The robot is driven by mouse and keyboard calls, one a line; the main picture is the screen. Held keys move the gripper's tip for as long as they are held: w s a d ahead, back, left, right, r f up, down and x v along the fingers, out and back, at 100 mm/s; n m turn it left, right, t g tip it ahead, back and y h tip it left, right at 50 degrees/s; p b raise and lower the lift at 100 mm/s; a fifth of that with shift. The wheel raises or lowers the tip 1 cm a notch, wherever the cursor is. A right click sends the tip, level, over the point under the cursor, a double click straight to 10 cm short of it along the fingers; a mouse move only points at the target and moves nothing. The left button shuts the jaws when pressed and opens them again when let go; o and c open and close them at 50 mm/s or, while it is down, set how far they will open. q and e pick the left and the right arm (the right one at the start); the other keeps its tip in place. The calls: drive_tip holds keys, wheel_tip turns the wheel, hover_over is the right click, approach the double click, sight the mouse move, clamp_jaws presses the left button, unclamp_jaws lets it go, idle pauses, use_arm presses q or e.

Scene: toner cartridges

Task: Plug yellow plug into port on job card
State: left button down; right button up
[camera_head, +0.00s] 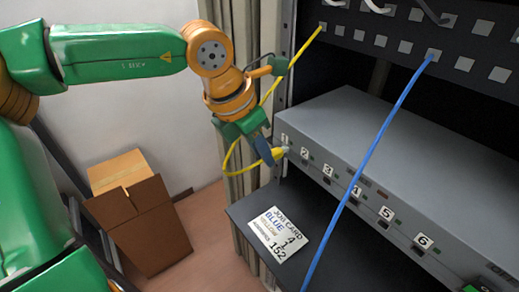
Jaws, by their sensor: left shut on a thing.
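My left gripper (268,153) is shut on the yellow plug (279,153) at the left end of the grey switch box. The plug's pale tip is at the front face just below label 1 (284,138). I cannot tell whether it is inside the port, which the plug hides. The yellow cable (229,158) loops behind my gripper and runs up to the upper panel. The job card (279,236) lies on the dark shelf and reads blue 4, yellow 1, with 152 on its bottom line. My right gripper is out of view.
The grey box (400,140) has numbered ports along its front. A blue cable (387,122) hangs from the upper panel (400,30) across the front near label 4. The dark shelf (262,208) lies below. A cardboard box (140,225) stands on the floor at left.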

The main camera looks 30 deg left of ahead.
use_arm(q)
drive_tip(key=shift+w+d, duration=0.15)
drive_tip(key=shift+w, duration=0.25)
drive_tip(key=c, duration=0.7)
unclamp_jaws()
drive_tip(key=shift+w+d, duration=0.1)
drive_tip(key=shift+w, duration=0.05)
